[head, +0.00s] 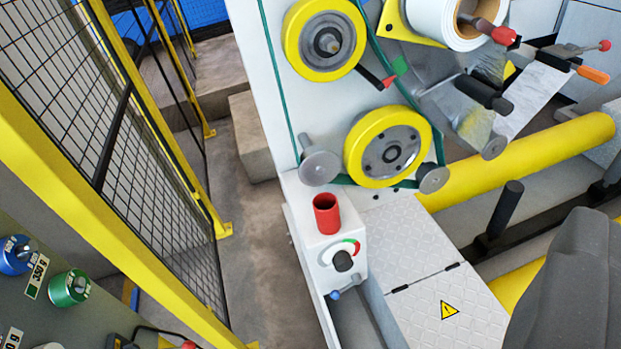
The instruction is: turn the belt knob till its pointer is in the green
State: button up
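The belt knob (343,261) is a small black knob on a round white dial (328,257), on the front of a white box (316,238) at the lower middle. The dial has a green and red arc (352,245) at its upper right. The knob's pointer is too small to read, so I cannot tell which colour it is at. My gripper's fingers are not in view, and nothing touches the knob.
A red open cylinder (327,214) stands on the box just above the dial. Yellow belt wheels (325,41) and a green belt (279,70) are above. A dark grey rounded part (572,290) fills the lower right. A yellow-framed mesh fence (150,170) stands left.

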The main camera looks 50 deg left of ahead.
aim_at(343, 262)
jog(key=u, duration=1.05)
